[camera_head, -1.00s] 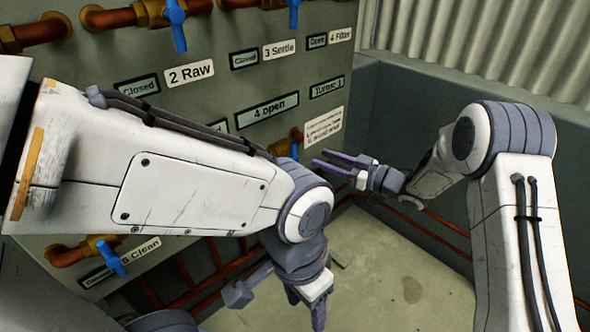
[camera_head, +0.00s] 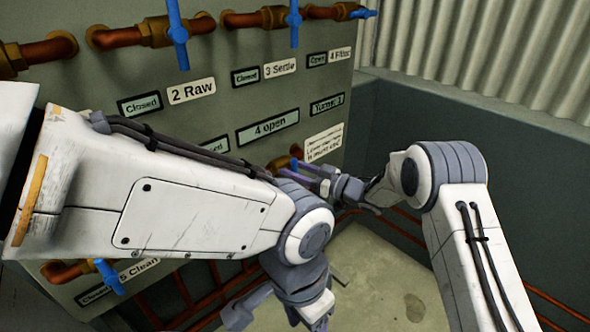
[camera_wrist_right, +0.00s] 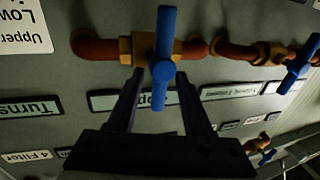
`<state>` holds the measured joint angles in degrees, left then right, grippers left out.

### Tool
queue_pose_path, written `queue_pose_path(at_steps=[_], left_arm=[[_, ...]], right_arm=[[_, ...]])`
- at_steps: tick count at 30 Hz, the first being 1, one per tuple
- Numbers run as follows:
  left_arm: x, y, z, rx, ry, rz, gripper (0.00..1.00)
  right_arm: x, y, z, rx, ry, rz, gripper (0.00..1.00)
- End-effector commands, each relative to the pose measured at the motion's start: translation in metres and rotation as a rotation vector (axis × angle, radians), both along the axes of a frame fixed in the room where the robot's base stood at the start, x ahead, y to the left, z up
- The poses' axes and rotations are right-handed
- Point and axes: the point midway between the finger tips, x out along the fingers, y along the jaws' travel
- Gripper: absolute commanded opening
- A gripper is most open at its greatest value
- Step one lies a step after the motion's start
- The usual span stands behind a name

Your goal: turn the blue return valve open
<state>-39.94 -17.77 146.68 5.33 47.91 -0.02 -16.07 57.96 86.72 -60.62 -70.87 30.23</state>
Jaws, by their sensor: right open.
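My right gripper (camera_head: 308,171) is open in front of the panel, close to a blue valve handle (camera_head: 294,163) on a brass body, partly hidden by the gripper. In the right wrist view, this picture is upside down and a blue handle (camera_wrist_right: 163,60) stands across its copper pipe. The open right fingers (camera_wrist_right: 157,80) point at it, with its lower end between them in the picture; contact cannot be told. No label reading return is legible. My left arm crosses the foreground; its gripper (camera_head: 316,322) is cut by the bottom edge, its jaws unclear.
Blue valves labelled 2 Raw (camera_head: 178,35), 3 Settle (camera_head: 294,20) and 4 Filter (camera_head: 360,13) line the panel top. A 5 Clean valve (camera_head: 109,277) is lower left. Another blue-handled valve (camera_wrist_right: 303,57) sits right in the wrist view. Green walls and low pipes border the right.

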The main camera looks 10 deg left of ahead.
Motion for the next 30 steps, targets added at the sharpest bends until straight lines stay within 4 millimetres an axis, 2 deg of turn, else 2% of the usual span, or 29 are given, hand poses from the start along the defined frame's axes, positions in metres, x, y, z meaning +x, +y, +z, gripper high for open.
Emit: queue_pose_path(at_steps=[4,5,6,8,9,20,30], left_arm=[[0.000,0.000,0.000,0.000,0.000,0.000,0.57],[0.000,0.000,0.000,0.000,0.000,0.000,0.57],[0.000,0.000,0.000,0.000,0.000,0.000,0.57],[0.000,0.000,0.000,0.000,0.000,0.000,0.57],[0.000,0.000,0.000,0.000,0.000,0.000,0.57],[0.000,0.000,-0.002,0.000,0.000,0.000,0.57],[0.000,0.000,-0.012,0.000,0.000,0.000,0.57]], right_arm=[[0.000,0.000,0.000,0.000,0.000,0.000,0.51],[0.000,0.000,0.000,0.000,0.000,0.000,0.47],[0.000,0.000,0.000,0.000,0.000,0.000,0.31],[0.000,-0.001,0.000,0.000,0.000,0.000,0.08],[0.000,-0.001,0.000,0.000,0.000,0.000,0.00],[-0.001,0.000,-0.001,-0.016,-0.023,0.001,0.00],[-0.005,0.002,-0.002,-0.130,-0.196,0.003,0.00]])
